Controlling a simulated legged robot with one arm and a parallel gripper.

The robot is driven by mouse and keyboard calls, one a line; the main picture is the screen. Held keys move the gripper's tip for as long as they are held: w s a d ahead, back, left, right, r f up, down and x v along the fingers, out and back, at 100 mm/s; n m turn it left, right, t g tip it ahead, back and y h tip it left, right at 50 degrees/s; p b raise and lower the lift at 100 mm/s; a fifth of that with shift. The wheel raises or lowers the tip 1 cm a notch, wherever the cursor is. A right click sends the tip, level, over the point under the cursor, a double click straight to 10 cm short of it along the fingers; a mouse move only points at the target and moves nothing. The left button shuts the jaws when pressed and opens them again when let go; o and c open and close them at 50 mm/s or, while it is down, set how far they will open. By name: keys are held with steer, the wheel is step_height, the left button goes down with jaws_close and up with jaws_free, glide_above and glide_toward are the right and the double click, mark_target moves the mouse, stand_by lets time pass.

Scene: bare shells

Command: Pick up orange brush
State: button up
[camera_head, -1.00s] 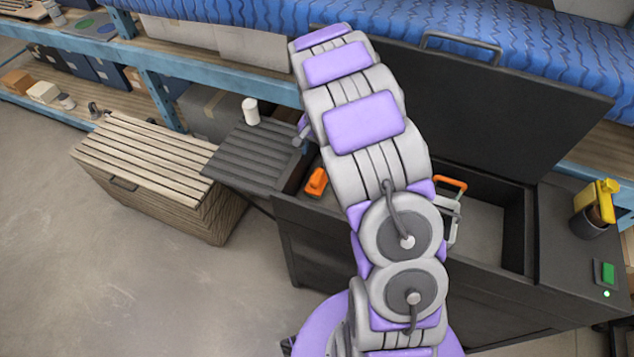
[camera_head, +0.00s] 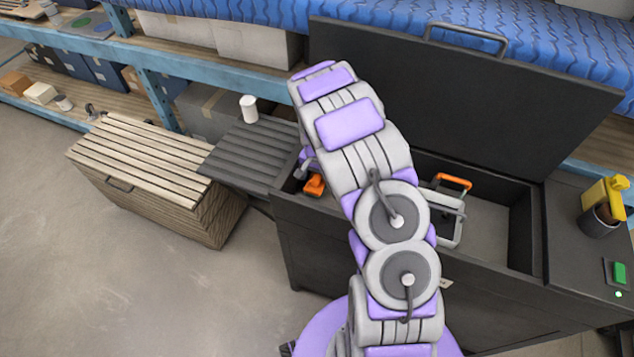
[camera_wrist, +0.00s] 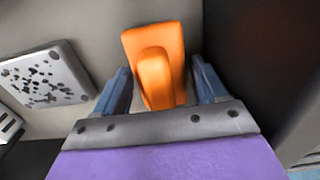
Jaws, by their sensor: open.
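The orange brush (camera_wrist: 158,58) lies inside the dark open chest, near its left end. In the wrist view it sits between the two blue-grey fingers of my gripper (camera_wrist: 163,85), with a gap on each side. The gripper is open. In the head view the brush (camera_head: 314,185) shows as a small orange block just beside my gripper (camera_head: 302,170), which my arm partly hides.
The dark chest (camera_head: 310,228) has a raised lid (camera_head: 480,100) behind my arm. A frame with an orange handle (camera_head: 453,182) stands inside it. A holed plate (camera_wrist: 45,77) lies left of the brush. A dark wall (camera_wrist: 255,60) rises close on the right.

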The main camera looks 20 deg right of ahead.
steer(key=shift+c, duration=0.3)
steer(key=c, duration=0.8)
step_height(320, 180, up, 18)
steer(key=p, duration=0.3)
stand_by(0.3)
